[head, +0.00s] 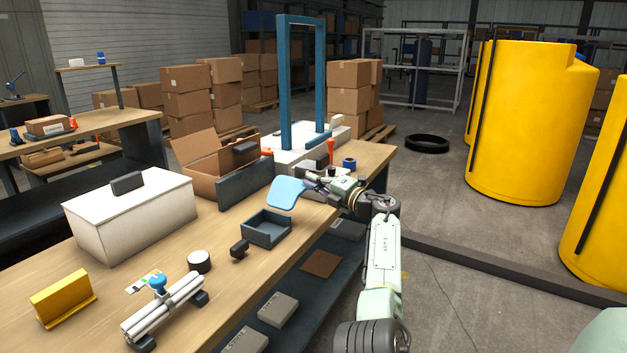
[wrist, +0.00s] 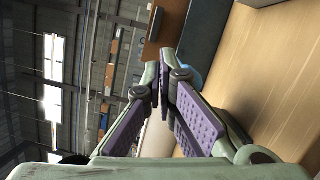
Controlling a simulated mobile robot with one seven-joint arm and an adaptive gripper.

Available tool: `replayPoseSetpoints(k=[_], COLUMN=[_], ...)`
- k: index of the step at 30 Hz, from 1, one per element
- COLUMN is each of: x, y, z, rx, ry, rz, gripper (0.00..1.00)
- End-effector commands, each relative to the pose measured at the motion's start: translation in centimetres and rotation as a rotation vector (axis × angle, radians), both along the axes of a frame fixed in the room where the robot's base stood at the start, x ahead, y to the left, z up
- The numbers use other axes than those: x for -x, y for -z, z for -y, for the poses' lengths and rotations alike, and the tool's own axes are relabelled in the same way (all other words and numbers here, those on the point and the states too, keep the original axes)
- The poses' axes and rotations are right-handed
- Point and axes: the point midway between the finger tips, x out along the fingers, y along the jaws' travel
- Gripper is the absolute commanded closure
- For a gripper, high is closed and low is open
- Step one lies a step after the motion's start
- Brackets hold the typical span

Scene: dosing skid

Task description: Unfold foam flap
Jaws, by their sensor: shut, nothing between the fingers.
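A light blue foam flap (head: 287,193) stands at a tilt above the bench, just behind a small dark blue-grey open tray (head: 267,228). A sliver of light blue (wrist: 188,76) shows beside my fingers in the wrist view. My gripper (head: 309,184) is at the right edge of the flap, its fingers pointing left. In the wrist view my gripper (wrist: 167,70) has its purple-padded fingers together at the tips with nothing between them. I cannot tell whether the fingers touch the flap. The flap's lower edge and attachment are not clear.
An open cardboard box (head: 205,165) and a dark upright panel (head: 244,181) stand behind the tray. A white box (head: 130,215) sits at left. A blue frame (head: 303,85) rises behind. A small black block (head: 239,249) lies in front. Bare bench lies around the tray.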

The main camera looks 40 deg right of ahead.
Motion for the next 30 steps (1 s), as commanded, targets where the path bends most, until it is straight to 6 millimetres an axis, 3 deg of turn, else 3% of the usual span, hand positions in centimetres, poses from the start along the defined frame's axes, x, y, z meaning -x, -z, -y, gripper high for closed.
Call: replayPoseSetpoints(k=[30], x=[-0.3], y=[1.3], z=[0.6], rx=[-0.185], ry=[-0.001], rz=[-0.068], gripper=[1.0])
